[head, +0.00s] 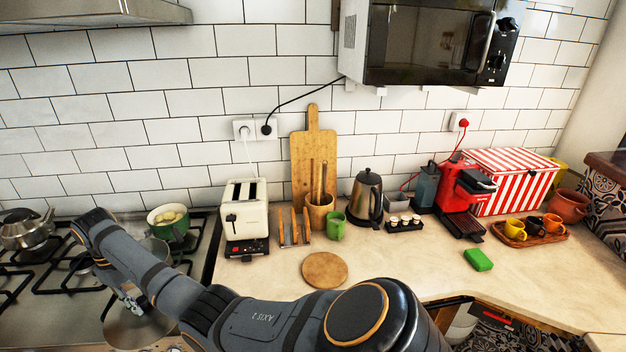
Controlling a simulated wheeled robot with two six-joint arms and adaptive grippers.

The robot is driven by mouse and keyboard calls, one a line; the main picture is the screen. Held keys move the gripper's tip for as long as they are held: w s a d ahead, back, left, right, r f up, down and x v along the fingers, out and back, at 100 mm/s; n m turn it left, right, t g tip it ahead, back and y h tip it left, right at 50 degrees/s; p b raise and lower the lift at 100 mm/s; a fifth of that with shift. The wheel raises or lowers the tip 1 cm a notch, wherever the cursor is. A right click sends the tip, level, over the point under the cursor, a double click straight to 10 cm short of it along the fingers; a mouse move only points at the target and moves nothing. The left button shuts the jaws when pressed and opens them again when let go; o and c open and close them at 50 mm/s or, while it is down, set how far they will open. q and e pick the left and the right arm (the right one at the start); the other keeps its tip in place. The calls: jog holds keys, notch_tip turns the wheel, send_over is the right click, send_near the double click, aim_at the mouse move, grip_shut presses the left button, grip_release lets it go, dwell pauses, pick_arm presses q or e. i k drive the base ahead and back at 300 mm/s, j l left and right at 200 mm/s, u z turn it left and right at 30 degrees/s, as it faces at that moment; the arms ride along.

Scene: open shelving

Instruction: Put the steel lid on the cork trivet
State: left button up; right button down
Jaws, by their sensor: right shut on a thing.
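The cork trivet (324,270) is a flat round brown disc lying bare on the counter, near the middle of the head view. The steel lid (136,328) is a round grey metal disc at the lower left, over the hob. My right arm reaches across the front from the lower right. My right gripper (130,300) is at the lid's upper side, shut on it. The arm hides part of that area, and the fingertips are hard to make out. My left gripper is not in view.
The hob (200,245) holds a kettle (27,229) and a green pot (168,222). A toaster (245,212), toast rack (294,228) and green mug (336,226) stand behind the trivet. A green sponge (478,260) lies right. Counter around the trivet is clear.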

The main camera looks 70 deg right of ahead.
aim_at(325, 269)
jog(key=z, duration=1.75)
